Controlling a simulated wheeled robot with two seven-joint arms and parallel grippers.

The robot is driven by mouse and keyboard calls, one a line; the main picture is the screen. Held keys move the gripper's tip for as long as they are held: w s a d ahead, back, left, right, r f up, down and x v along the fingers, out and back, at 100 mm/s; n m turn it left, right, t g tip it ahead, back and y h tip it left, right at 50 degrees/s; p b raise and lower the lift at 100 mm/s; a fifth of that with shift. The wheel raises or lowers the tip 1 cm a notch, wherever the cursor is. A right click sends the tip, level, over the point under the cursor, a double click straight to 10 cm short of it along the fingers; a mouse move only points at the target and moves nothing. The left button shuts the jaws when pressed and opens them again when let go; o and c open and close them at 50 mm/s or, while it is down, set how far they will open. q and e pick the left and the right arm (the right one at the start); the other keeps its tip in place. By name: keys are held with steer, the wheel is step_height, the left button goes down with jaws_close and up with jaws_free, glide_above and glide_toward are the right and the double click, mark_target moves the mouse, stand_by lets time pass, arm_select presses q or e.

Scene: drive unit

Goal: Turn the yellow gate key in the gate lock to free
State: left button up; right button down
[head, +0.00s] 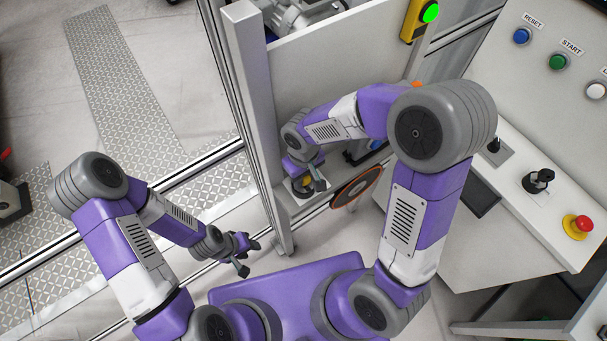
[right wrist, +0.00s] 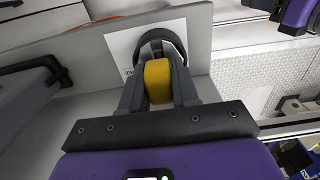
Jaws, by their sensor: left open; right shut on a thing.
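The yellow gate key (right wrist: 158,81) is between the fingers of my right gripper (right wrist: 158,88) in the right wrist view. It sits in front of the dark round gate lock (right wrist: 172,39) on a white plate. How far the key is turned cannot be told. My left gripper (head: 246,254) is open and empty, left of the post and well away from the lock.
The grey post (head: 252,120) stands just left of the lock. A dark disc with an orange rim (head: 357,186) is right of it. The control panel (head: 545,130) with a red emergency button (head: 578,226) is at the right. A green lamp (head: 431,12) is lit above.

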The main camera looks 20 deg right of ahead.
steer(key=shift+f+m+b, duration=0.1)
steer(key=shift+m+b, duration=0.65)
steer(key=shift+m, duration=0.65)
steer(key=shift+m+b, duration=0.3)
steer(key=shift+m, duration=0.7)
steer(key=m+b, duration=0.1)
steer(key=m, duration=0.1)
steer(key=shift+m, duration=1.4)
